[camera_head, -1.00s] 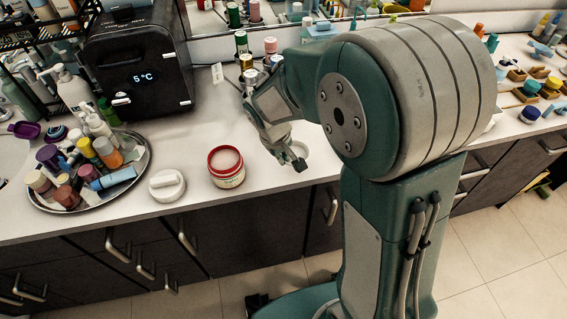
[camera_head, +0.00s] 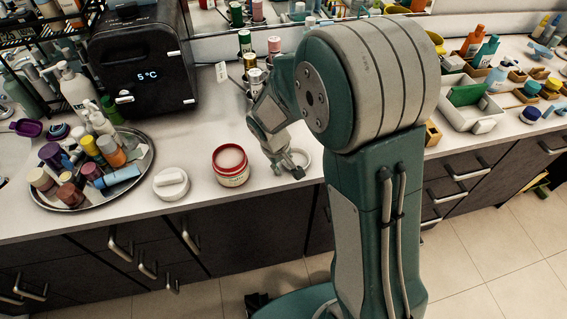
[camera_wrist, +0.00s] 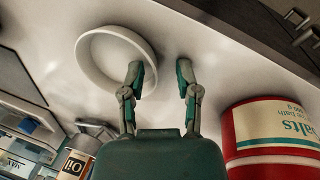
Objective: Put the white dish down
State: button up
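The white dish (camera_wrist: 88,62), a shallow round ring-like shape, appears to rest on the white counter. In the head view the dish (camera_head: 302,158) is partly hidden behind my gripper (camera_head: 291,168), near the counter's front edge. In the wrist view my gripper (camera_wrist: 161,78) is open, its two fingers apart with bare counter between them. The left finger overlaps the dish's right rim; I cannot tell whether it touches. The right finger is clear of the dish.
A red-banded jar (camera_head: 231,168) stands just left of my gripper, and its label shows in the wrist view (camera_wrist: 275,125). A white lid (camera_head: 171,184) and a crowded round tray (camera_head: 140,140) lie farther left. Small bottles (camera_head: 250,62) stand behind. A white bin (camera_head: 470,105) is right.

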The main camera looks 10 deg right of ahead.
jog(key=shift+d+r, duration=0.2)
jog(key=shift+r, duration=0.2)
jog(key=v, duration=1.1)
jog(key=s+d+r+m+t+y, duration=0.1)
jog(key=s+d+r+m+t, duration=0.1)
jog(key=s+r, duration=0.3)
jog(key=s+d+r+m+t+y, duration=0.1)
jog(key=s+r, duration=0.4)
jog(key=s, duration=0.8)
jog(key=shift+s+d+r+m+t, duration=0.25)
jog(key=shift+d+m+t, duration=0.55)
jog(key=shift+d, duration=0.45)
